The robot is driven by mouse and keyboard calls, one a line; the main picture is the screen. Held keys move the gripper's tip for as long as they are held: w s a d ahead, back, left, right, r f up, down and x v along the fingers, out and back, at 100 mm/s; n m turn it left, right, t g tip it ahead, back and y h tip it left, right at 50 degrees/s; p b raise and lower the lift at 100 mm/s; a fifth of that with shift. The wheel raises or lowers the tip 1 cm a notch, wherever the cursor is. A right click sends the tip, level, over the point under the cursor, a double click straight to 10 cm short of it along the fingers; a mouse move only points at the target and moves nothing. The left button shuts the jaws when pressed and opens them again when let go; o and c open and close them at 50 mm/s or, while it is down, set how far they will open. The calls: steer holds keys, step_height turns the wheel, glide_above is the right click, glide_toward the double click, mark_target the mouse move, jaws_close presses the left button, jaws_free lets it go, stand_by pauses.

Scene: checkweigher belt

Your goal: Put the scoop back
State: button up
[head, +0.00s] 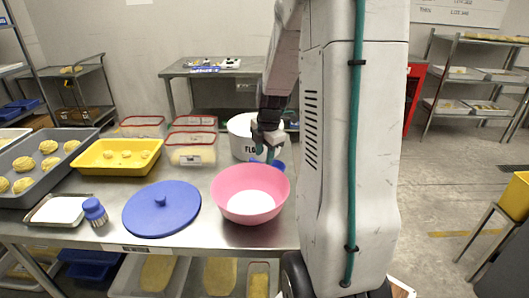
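My gripper (267,150) hangs over the back of the pink bowl (225,190), in front of the white bin marked "FLO" (238,149). A small blue piece (280,166), perhaps part of the scoop, shows just below and beside the fingertips, behind the bowl's rim. Most of it is hidden, and I cannot tell whether the gripper touches it or holds it. The bin's right side is hidden by my gripper and arm. A round blue lid (160,208) with a knob lies flat on the steel table, left of the bowl. The bowl has a white bottom or contents.
A yellow tray (92,164) and a grey tray (14,200) hold dough pieces on the left. Several clear red-rimmed containers (190,156) stand behind the lid. A blue-topped brush-like object (94,211) stands at the front left. My arm blocks the table's right side.

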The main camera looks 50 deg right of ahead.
step_height(320, 180, up, 13)
steer(key=s, duration=0.2)
steer(key=s+a+r+m, duration=0.2)
steer(key=s+a+m, duration=0.15)
steer(key=a, duration=0.55)
steer(key=s+a+r+m, duration=0.1)
steer(key=s+a+m, duration=0.25)
steer(key=a, duration=0.65)
steer(key=s+a+f+m, duration=0.2)
steer(key=s+a+m, duration=0.6)
steer(key=s+a, duration=0.1)
steer(key=shift+s+a+f+m+g+y, duration=0.15)
steer(key=shift+s+a+m+g+y, duration=0.2)
steer(key=shift+s, duration=0.5)
steer(key=shift+d, duration=0.2)
